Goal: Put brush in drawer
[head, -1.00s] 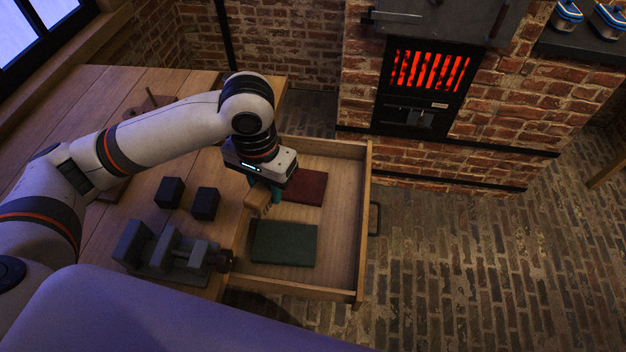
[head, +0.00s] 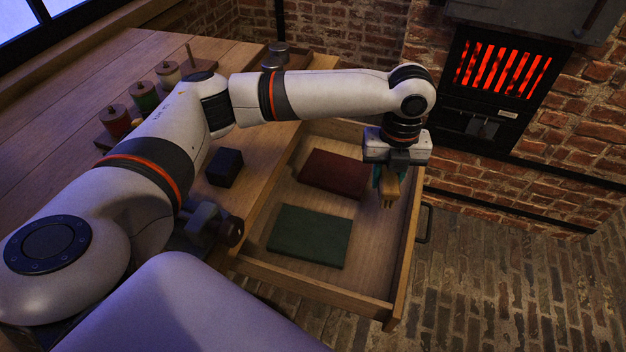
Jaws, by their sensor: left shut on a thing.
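The open wooden drawer (head: 368,286) extends from the workbench and holds a dark red flat item (head: 335,172) and a dark green flat item (head: 309,235). My left gripper (head: 388,182) points down over the right part of the drawer, near its front panel. It is shut on the brush (head: 389,190), a tan wooden piece that hangs below the fingers. The fingers hide part of the brush, and I cannot tell whether it touches the drawer floor. My right gripper is not in view.
On the workbench (head: 232,56) are a dark block (head: 224,167), a dark vise (head: 207,226) beside the drawer, and several spools, including a red one (head: 116,121). A brick furnace with a glowing grate (head: 503,70) stands behind. The drawer floor between the green item and front panel is bare.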

